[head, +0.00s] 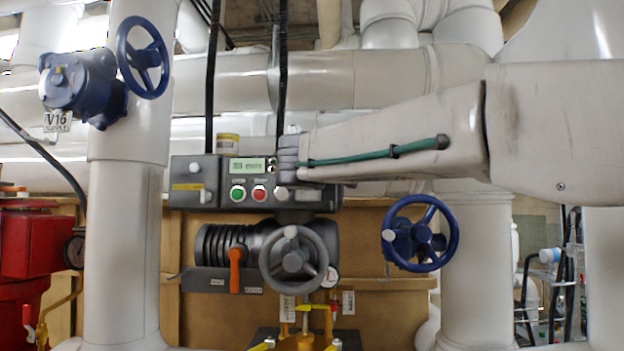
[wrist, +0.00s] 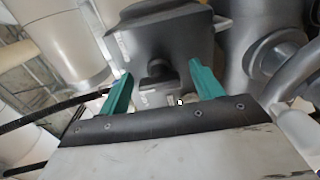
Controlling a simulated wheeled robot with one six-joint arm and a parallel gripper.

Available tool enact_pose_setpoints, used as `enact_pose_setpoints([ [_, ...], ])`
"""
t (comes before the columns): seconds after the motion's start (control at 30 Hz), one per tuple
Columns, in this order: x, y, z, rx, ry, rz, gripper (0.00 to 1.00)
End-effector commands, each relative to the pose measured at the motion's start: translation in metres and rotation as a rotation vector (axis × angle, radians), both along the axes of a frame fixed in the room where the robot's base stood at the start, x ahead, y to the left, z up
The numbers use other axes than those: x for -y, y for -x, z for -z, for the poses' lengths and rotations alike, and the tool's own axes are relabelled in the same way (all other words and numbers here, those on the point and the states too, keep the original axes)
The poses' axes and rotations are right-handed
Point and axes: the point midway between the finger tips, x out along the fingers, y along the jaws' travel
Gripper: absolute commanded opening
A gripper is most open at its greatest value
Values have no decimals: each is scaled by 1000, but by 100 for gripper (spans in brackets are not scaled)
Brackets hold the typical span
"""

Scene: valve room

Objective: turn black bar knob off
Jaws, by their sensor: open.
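The black bar knob (wrist: 158,74) shows in the wrist view as a short dark bar on the face of a dark grey housing (wrist: 160,35). My gripper (wrist: 164,78) is open, its two teal fingers apart on the left and right of the knob. I see no clear contact between fingers and knob. Small pale markings sit below the knob, too small to read. In the head view my pale arm reaches in from the right, its end in front of the right part of the dark control box (head: 222,168). I cannot make out the bar knob there.
The control box has a green button (head: 238,193), a red button (head: 259,193) and a small display. Below it are a grey handwheel (head: 293,259) and an orange lever (head: 235,270). Blue handwheels stand at upper left (head: 142,58) and right (head: 420,234). Large pale pipes surround the area.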

Motion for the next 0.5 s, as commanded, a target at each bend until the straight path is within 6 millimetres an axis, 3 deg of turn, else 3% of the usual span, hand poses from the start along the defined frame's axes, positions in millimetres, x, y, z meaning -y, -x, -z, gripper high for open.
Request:
enact_pose_setpoints([
  [0.3, -4, 52, -1, 1, 0, -3, 65],
  [0.5, -5, 71, 0, 0, 0, -1, 65],
])
